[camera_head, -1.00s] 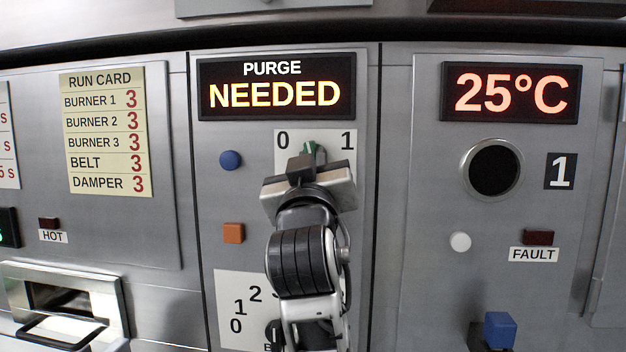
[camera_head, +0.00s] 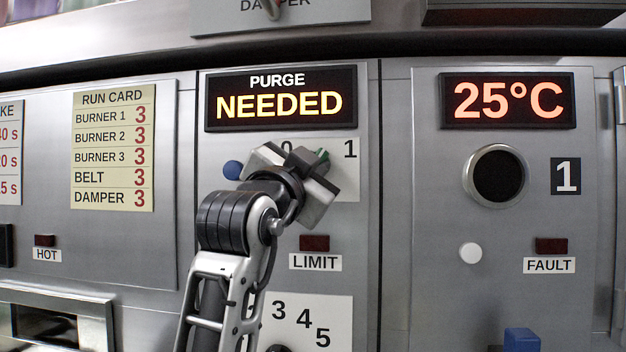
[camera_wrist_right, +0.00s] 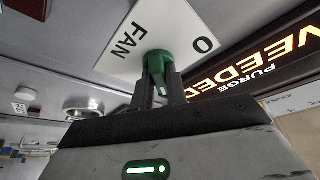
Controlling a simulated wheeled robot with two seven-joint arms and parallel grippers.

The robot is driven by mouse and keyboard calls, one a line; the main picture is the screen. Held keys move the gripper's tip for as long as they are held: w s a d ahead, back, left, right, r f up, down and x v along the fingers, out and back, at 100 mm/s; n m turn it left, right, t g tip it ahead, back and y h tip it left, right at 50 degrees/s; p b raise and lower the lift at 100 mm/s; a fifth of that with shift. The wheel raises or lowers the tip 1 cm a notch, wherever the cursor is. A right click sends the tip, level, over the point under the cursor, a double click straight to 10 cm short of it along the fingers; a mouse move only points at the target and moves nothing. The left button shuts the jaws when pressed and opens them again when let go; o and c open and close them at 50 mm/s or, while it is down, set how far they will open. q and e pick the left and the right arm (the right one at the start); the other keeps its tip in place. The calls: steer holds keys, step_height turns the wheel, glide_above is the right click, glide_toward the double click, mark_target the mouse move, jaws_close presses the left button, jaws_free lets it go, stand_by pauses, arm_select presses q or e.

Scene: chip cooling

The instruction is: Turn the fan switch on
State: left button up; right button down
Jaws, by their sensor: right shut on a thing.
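The fan switch is a green knob (camera_wrist_right: 158,66) on a white plate (camera_wrist_right: 150,28) marked FAN and 0 in the right wrist view. My right gripper (camera_head: 308,160) covers most of the plate and is tilted. In the wrist view its two fingers (camera_wrist_right: 160,88) are shut on the green knob, one on each side. My left gripper is not in view.
A display (camera_head: 281,98) above the switch reads PURGE NEEDED. A blue button (camera_head: 233,170) is close to my gripper's left side. The LIMIT lamp (camera_head: 314,243) is dark below. At right are a round opening (camera_head: 498,176) and a white button (camera_head: 470,253).

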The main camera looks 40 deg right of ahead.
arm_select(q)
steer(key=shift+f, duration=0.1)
arm_select(e)
steer(key=shift+r+m+g, duration=0.1)
steer(key=shift+m+g, duration=0.3)
steer(key=shift+m, duration=0.5)
steer(key=c, duration=1.4)
jaws_free()
arm_select(q)
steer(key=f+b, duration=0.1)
steer(key=b, duration=0.3)
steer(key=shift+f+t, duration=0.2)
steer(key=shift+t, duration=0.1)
arm_select(e)
steer(key=v, duration=1.6)
